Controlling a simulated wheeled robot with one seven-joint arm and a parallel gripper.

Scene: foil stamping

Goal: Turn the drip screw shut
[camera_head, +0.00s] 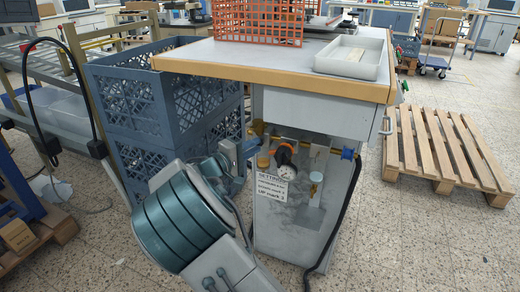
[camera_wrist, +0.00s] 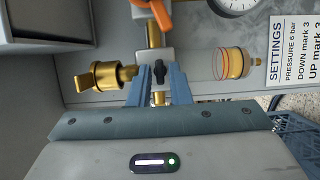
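A small black wing-shaped screw (camera_wrist: 159,72), which looks like the drip screw, sits on a pale fitting of the air unit in the wrist view. My gripper (camera_wrist: 160,75) has its two blue fingers on either side of the screw, with a narrow gap seeming to show; whether they touch it I cannot tell. The fingers look open. A clear bowl (camera_wrist: 232,63) with yellow liquid is to the right, a brass fitting (camera_wrist: 104,75) to the left. In the head view my gripper (camera_head: 243,148) reaches the cabinet's left side, and the screw cannot be made out.
An orange handle (camera_wrist: 152,16) and a pressure gauge (camera_wrist: 236,4) are close by. A settings label (camera_wrist: 292,48) is at the right. The cabinet (camera_head: 290,225) stands under a table (camera_head: 255,65); blue crates (camera_head: 125,100) are left, a pallet (camera_head: 440,145) right.

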